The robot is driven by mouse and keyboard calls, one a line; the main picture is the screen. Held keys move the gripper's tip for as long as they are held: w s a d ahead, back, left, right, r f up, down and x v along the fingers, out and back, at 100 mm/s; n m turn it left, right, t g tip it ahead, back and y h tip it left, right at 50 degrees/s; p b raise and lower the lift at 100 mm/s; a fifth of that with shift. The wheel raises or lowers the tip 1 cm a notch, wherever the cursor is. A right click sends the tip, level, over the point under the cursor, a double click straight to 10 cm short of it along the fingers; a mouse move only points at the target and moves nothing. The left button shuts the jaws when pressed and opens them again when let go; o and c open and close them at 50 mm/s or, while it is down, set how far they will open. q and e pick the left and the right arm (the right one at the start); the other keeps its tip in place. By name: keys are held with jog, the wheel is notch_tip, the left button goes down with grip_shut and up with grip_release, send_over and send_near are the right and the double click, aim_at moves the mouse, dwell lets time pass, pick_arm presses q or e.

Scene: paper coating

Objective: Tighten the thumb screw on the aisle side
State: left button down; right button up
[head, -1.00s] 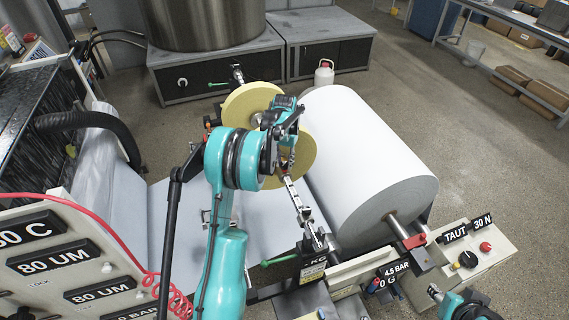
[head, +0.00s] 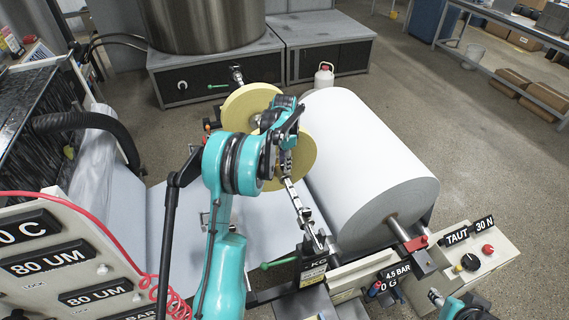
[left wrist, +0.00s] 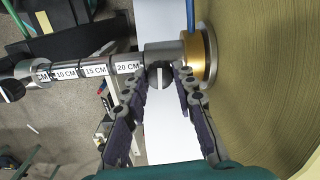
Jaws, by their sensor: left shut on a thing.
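My left gripper (head: 287,160) is at the shaft between the two yellow discs and the graduated bar. In the left wrist view, its fingertips (left wrist: 168,73) are shut on the thumb screw (left wrist: 159,77), a small round dark head with a pale bar. The screw sits against a steel collar (left wrist: 163,53) beside a brass flange (left wrist: 200,55). The head view hides the screw behind my gripper. The shaft (left wrist: 95,69) carries 10, 15 and 20 CM labels.
A large white paper roll (head: 365,165) lies right of my left gripper. Yellow discs (head: 250,105) stand close behind and beside it. A green-handled lever (head: 280,261) and a control box (head: 470,255) are at the front.

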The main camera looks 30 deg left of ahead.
dwell(0.4)
pick_arm(q)
jog(key=c, duration=1.2)
grip_release()
notch_tip(320, 180, up, 12)
